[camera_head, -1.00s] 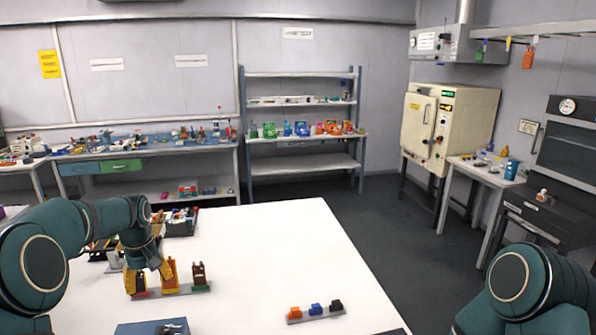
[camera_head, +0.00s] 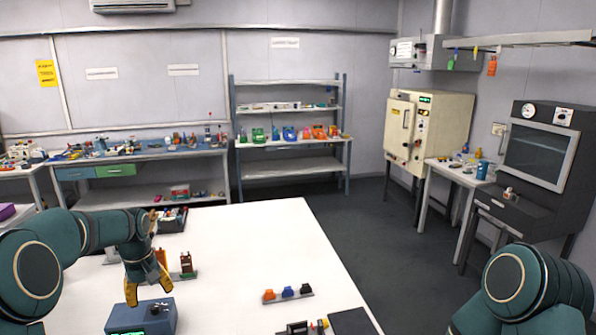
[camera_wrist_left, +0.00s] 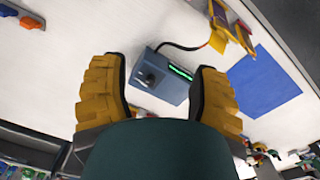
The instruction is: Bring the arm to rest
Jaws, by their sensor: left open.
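My left arm (camera_head: 90,235) comes in from the left over the white table (camera_head: 240,235). My left gripper (camera_head: 146,288) points down above the table, near a blue box with a dark knob (camera_head: 140,317). In the left wrist view the two yellow fingers of my left gripper (camera_wrist_left: 155,90) stand wide apart and nothing is between them in their grip. The blue box (camera_wrist_left: 172,82), with a green display and a black cable, lies beyond the fingertips. Of my right arm only a link (camera_head: 525,290) shows at the lower right; its gripper is out of view.
Behind my left gripper stands a rack with yellow and brown upright pieces (camera_head: 186,265). A strip with orange, blue and black pieces (camera_head: 287,294) lies at the table's right. A black tray (camera_head: 172,220) is at the back left. The middle of the table is clear.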

